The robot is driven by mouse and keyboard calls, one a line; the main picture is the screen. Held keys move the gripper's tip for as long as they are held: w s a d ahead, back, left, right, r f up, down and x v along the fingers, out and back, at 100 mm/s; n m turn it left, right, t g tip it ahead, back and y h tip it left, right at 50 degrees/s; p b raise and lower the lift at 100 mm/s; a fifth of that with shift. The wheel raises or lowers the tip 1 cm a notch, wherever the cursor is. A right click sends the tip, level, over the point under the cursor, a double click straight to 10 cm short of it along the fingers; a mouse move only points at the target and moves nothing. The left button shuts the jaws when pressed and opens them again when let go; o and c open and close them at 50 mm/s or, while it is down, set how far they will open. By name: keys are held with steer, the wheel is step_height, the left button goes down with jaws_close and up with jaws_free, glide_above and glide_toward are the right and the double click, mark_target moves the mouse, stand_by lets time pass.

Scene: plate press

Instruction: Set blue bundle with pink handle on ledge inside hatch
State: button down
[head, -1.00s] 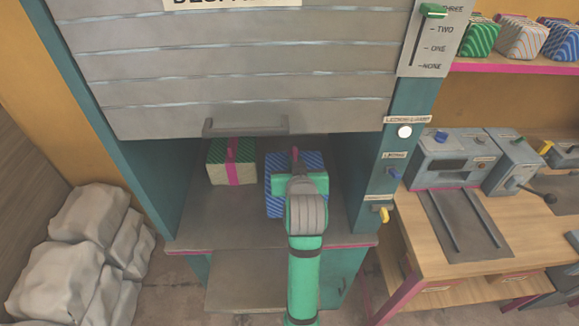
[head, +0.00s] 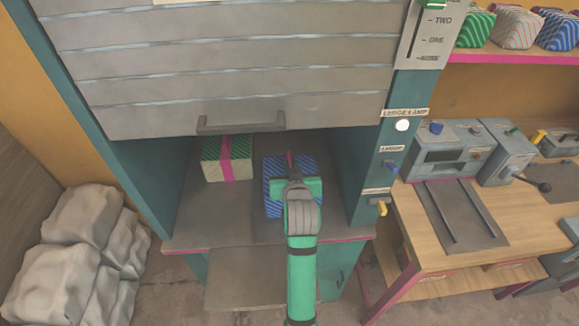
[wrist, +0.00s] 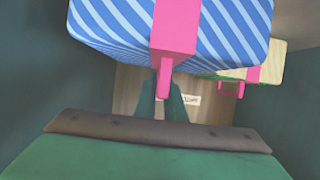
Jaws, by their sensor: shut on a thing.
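The blue striped bundle (head: 274,204) is inside the hatch opening, right of its middle, in the head view. In the wrist view the blue bundle (wrist: 110,22) fills the top, with a pink strap and pink handle (wrist: 167,72). My gripper (wrist: 168,98) is shut on the pink handle. In the head view my green arm hides part of the bundle's front. The ledge (head: 215,220) is the grey floor of the hatch. I cannot tell whether the bundle touches it. The hatch's slatted shutter (head: 230,75) is raised above the opening.
A green-and-cream bundle with a pink band (head: 214,168) sits on the ledge to the left. The teal right post (head: 375,150) stands close to my arm. Grey sacks (head: 85,225) lie at the left, and a wooden bench (head: 420,240) stands at the right.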

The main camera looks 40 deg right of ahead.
steer(key=c, duration=1.8)
jaws_free()
steer(key=shift+f, duration=0.15)
steer(key=shift+c, duration=0.2)
steer(key=shift+a, duration=0.1)
steer(key=shift+r, duration=0.2)
steer(key=v, duration=1.2)
